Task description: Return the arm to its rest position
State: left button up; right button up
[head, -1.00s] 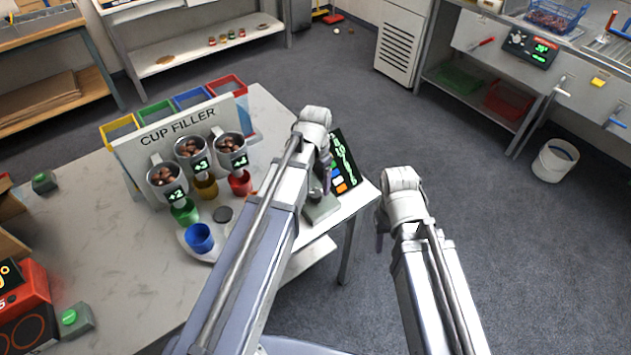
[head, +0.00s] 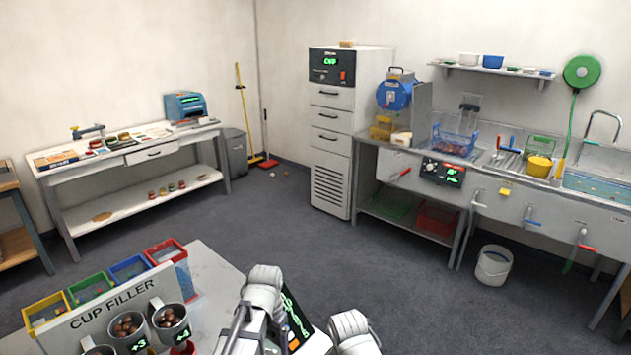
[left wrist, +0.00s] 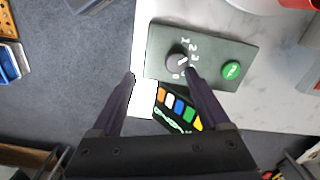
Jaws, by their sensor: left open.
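My left gripper (left wrist: 159,76) is open and empty in the left wrist view. Its two dark fingers stand on either side of a black dial (left wrist: 177,60) on a grey-green control box (left wrist: 213,68). The dial is not gripped; whether a finger touches the box I cannot tell. In the head view my left arm (head: 262,290) reaches over the table beside the dark display panel, and its fingers are mostly hidden. My right arm (head: 350,330) shows only its upper part at the bottom edge; its gripper is not visible.
The cup filler (head: 115,300), with metal cups of chestnuts and coloured bins, stands left of my left arm. A green button (left wrist: 232,69) and a dark panel with coloured keys (left wrist: 178,108) lie near the fingers. Open floor (head: 400,290) lies right, with a white bucket (head: 493,266).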

pick_arm(q)
jog(key=s+d+y, duration=0.1)
jog(key=s+d, duration=0.7)
jog(key=s, duration=0.4)
jog(key=shift+s+n, duration=0.15)
jog(key=shift+n, duration=0.15)
jog(key=shift+d+r, duration=0.1)
dwell(0.9)
